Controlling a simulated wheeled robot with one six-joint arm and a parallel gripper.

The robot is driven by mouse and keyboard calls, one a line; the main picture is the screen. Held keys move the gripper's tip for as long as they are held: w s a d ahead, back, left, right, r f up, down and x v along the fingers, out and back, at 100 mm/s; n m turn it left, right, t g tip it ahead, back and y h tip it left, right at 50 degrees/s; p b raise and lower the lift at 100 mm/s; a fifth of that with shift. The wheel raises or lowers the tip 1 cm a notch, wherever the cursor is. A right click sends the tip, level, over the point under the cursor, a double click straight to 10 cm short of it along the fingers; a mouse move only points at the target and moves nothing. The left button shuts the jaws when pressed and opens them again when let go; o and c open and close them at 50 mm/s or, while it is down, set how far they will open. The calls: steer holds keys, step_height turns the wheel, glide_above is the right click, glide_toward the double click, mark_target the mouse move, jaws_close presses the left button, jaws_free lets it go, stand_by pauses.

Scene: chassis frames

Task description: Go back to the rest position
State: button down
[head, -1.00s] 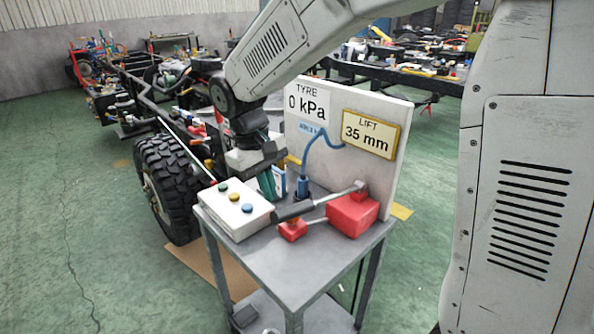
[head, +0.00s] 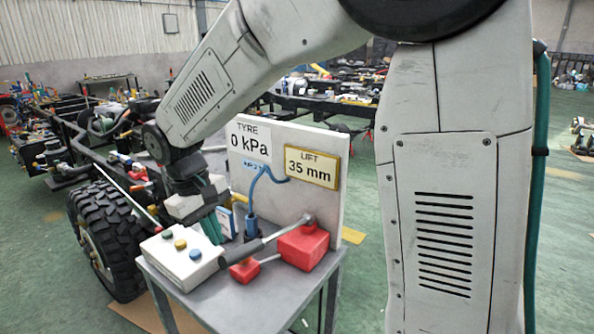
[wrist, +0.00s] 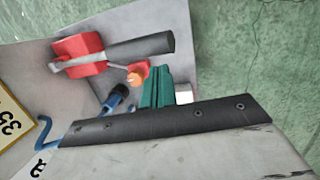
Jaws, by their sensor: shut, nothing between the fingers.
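My gripper (head: 212,230) has teal fingers and is shut and empty. In the head view it points down over the cart, just behind the white button box (head: 180,258) and left of the blue hose fitting (head: 250,226). In the wrist view the gripper (wrist: 155,86) shows above a dark edge of my own wrist. The red jack-like unit (head: 303,246) with its grey-black lever stands to the right on the cart; it shows in the wrist view too (wrist: 78,54). The gap between fingertips and cart top is hard to judge.
A grey cart (head: 215,308) carries an upright panel (head: 335,150) reading TYRE 0 kPa and LIFT 35 mm, close behind my gripper. A large black tyre (head: 108,240) on a chassis frame stands to the left. Green floor (head: 40,270) is open at the left front.

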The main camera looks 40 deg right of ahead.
steer(key=s+d+r+m+t, duration=0.1)
steer(key=s+d+r, duration=0.1)
steer(key=s, duration=0.6)
steer(key=s+d+r+m+t+y, duration=0.1)
steer(key=s+d, duration=0.4)
steer(key=s, duration=0.3)
steer(key=s+d+r+m+y, duration=0.1)
steer(key=s+d+r, duration=0.1)
steer(key=s, duration=0.6)
steer(key=shift+d+r+m+t, duration=0.35)
steer(key=shift+d+m+t, duration=0.05)
steer(key=shift+d, duration=0.3)
steer(key=shift+s, duration=0.1)
